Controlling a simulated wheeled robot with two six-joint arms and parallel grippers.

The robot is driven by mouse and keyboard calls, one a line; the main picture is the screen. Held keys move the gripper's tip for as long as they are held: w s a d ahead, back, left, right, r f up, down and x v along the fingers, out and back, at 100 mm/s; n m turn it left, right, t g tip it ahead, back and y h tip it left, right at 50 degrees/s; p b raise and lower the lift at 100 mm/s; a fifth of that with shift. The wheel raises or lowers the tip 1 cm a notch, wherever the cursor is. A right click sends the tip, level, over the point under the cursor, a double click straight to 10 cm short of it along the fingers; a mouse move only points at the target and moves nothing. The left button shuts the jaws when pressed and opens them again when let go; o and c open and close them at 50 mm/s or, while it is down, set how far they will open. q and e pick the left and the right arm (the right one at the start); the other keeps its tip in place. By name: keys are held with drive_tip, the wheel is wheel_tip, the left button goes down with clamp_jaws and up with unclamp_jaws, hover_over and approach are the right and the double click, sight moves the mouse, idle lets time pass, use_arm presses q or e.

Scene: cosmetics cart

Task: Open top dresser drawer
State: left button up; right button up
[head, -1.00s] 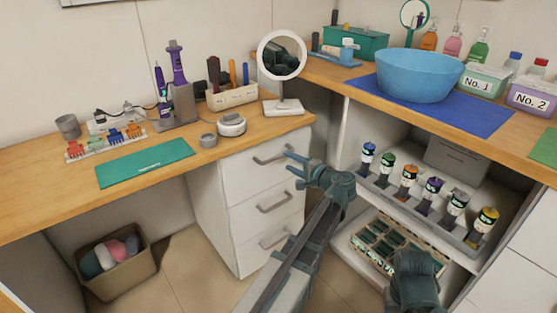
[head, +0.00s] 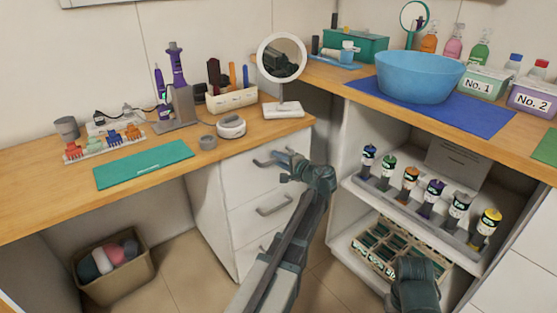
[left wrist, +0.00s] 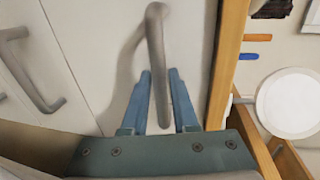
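The top drawer (head: 238,177) of the white dresser is shut under the wooden top. Its grey bar handle (head: 262,162) also shows in the left wrist view (left wrist: 155,32). My left gripper (head: 277,167) is at this handle. In the left wrist view, its two blue fingers (left wrist: 160,95) are apart, with the lower part of the handle between them. A gap shows beside the handle, so the fingers are not closed on it. My right gripper (head: 413,285) is at the lower right, seen from behind; its fingers are hidden.
The middle drawer handle (head: 274,205) is just below. A round mirror (head: 282,58) stands on the dresser top. Open shelves with a bottle rack (head: 410,200) are right of my left arm. A bin (head: 115,270) sits on the floor at left.

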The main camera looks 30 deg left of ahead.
use_arm(q)
clamp_jaws()
idle(1.1)
